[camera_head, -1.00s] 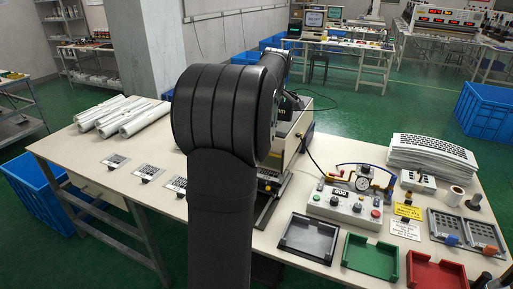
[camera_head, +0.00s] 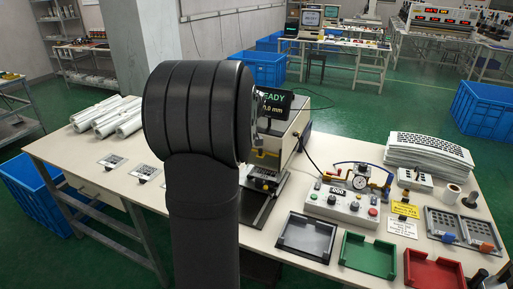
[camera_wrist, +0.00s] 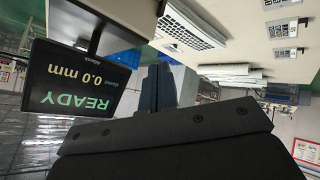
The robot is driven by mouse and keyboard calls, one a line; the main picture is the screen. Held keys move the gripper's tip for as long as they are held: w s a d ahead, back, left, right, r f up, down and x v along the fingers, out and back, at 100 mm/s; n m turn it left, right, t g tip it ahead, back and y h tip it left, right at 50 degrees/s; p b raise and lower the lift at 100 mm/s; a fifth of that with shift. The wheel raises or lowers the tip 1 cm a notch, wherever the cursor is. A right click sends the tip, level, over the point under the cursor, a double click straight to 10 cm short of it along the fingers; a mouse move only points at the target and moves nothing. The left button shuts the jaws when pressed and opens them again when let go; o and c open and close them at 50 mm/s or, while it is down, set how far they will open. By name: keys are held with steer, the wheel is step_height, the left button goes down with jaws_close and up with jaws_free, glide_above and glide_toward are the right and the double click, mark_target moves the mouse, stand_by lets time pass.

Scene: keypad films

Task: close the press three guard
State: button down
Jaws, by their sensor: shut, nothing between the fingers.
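The press (camera_head: 291,146), a beige machine with a black display (camera_head: 279,104) reading READY and 0.0 mm, stands mid-table, partly behind my arm. The display also shows upside down at the left in the wrist view (camera_wrist: 75,85). A yellow part (camera_head: 265,154) shows low on the press front; I cannot tell whether it is the guard or how far the guard is open. My gripper is hidden behind my arm in the head view. In the wrist view my gripper (camera_wrist: 168,85) points away from the camera with its fingers together, apart from the display.
Rolled films (camera_head: 108,115) and small code plates (camera_head: 146,171) lie left of the press. A control box (camera_head: 343,202) with gauge, a black tray (camera_head: 305,237), a green tray (camera_head: 369,255) and a red tray (camera_head: 432,272) stand right. A film stack (camera_head: 428,155) lies behind.

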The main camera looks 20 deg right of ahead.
steer(key=s+a+f+m+t+h, duration=0.2)
steer(key=s+f+m+h, duration=0.2)
steer(key=s+m+h, duration=0.75)
steer(key=w+d+f+m+y, duration=0.2)
steer(key=w+d+f, duration=0.4)
steer(key=w, duration=0.4)
steer(key=shift+d+y, duration=0.3)
steer(key=shift+y, duration=0.25)
steer(key=shift+m, duration=0.25)
